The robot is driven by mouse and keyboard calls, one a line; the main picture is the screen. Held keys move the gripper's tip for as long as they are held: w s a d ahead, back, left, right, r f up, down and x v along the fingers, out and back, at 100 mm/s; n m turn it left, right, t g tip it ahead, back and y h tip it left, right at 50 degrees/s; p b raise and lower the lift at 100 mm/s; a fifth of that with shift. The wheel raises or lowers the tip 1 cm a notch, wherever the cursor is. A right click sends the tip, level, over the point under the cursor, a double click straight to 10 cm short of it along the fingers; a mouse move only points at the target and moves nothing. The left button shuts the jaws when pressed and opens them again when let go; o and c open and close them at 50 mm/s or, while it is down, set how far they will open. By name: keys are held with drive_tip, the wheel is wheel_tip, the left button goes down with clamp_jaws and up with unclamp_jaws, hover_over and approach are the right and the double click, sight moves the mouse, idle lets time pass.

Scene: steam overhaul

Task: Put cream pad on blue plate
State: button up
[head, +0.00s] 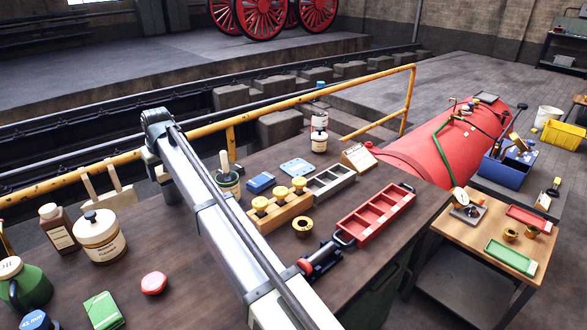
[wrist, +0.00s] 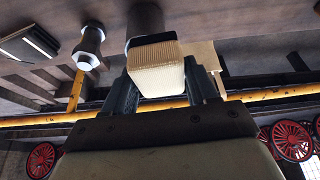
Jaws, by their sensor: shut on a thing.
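The cream pad (wrist: 156,68) is a small ribbed block in the wrist view. My gripper (wrist: 158,85) is shut on it, with a dark finger on each side. In the wrist view the pad is in front of the background, and I see no contact with any surface. In the head view I cannot make out the pad or the fingers; my arm crosses the bench. A light blue plate (head: 298,167) lies flat on the dark bench, behind the wooden block with yellow knobs. I cannot identify the plate in the wrist view.
Near the plate are a blue block (head: 260,183), a wooden block with yellow knobs (head: 279,209), a grey tray (head: 330,182), a small sign (head: 358,158) and a white bottle (head: 319,141). A red tray (head: 376,215) lies right. A yellow rail (head: 290,103) runs behind the bench.

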drive_tip(key=w+d+m, duration=0.1)
drive_tip(key=w+d, duration=0.6)
drive_tip(key=d, duration=0.2)
drive_tip(key=w+d+m, duration=0.2)
drive_tip(key=w+d, duration=0.5)
drive_tip(key=d, duration=0.3)
drive_tip(key=m+t+h, duration=0.1)
drive_tip(key=m, duration=0.1)
hover_over(296, 165)
drive_tip(key=s, duration=0.2)
drive_tip(key=shift+w+d+f, duration=0.1)
drive_tip(key=shift+d+f, duration=0.05)
drive_tip(key=shift+f, duration=2.1)
drive_tip(key=shift+w+d+f, duration=0.1)
drive_tip(key=shift+d+f, duration=0.05)
drive_tip(key=shift+f, duration=2.05)
drive_tip(key=shift+f, duration=0.1)
drive_tip(key=o, duration=1.1)
drive_tip(key=shift+f, duration=0.1)
drive_tip(key=v, duration=1.2)
drive_tip(key=shift+a, duration=0.2)
